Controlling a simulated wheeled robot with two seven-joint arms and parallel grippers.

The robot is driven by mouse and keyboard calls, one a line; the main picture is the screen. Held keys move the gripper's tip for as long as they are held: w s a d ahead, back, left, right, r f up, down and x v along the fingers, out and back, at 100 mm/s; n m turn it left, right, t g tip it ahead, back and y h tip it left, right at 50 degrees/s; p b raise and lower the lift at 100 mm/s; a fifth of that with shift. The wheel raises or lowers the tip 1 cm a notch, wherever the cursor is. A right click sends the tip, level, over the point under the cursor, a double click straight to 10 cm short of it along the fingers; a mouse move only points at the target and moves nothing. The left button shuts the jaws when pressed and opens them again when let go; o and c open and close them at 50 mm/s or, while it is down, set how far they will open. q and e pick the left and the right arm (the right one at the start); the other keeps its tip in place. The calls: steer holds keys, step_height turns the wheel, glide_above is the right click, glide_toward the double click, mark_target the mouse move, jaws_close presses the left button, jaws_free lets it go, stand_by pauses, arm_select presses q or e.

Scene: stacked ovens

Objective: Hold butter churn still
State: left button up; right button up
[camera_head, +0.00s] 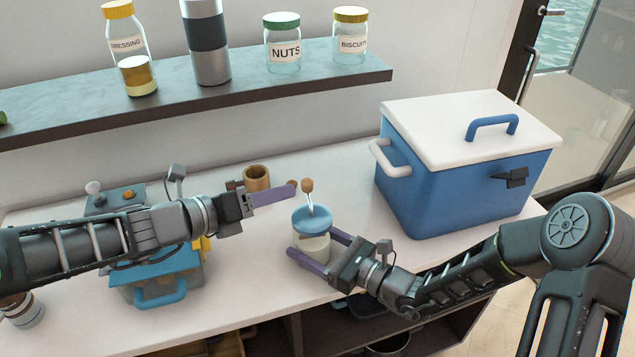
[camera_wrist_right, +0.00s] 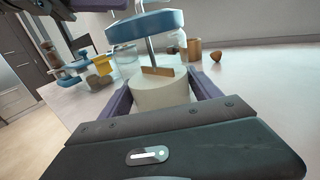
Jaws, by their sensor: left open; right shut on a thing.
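The butter churn (camera_head: 313,246) stands upright on the white counter, a clear jar with pale contents, a blue lid (camera_head: 312,220) and a crank with a wooden knob (camera_head: 307,186). My right gripper (camera_head: 322,252) is shut around the jar, one purple finger on each side. In the right wrist view the churn's pale body (camera_wrist_right: 160,93) sits between the fingers, with the blue lid and a paddle above. My left gripper (camera_head: 284,193) is open and empty at the upper left of the churn, near the crank knob.
A blue cooler (camera_head: 455,180) with a white lid stands on the right. A blue appliance (camera_head: 160,285) sits below my left arm. A wooden cup (camera_head: 256,178) and a small brown piece (camera_wrist_right: 215,57) are behind. Jars line a wall shelf (camera_head: 200,95). The counter's front edge is close to the churn.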

mark_target(307, 186)
arm_select(q)
steer(key=x, duration=1.2)
steer(key=shift+c, duration=0.6)
jaws_close()
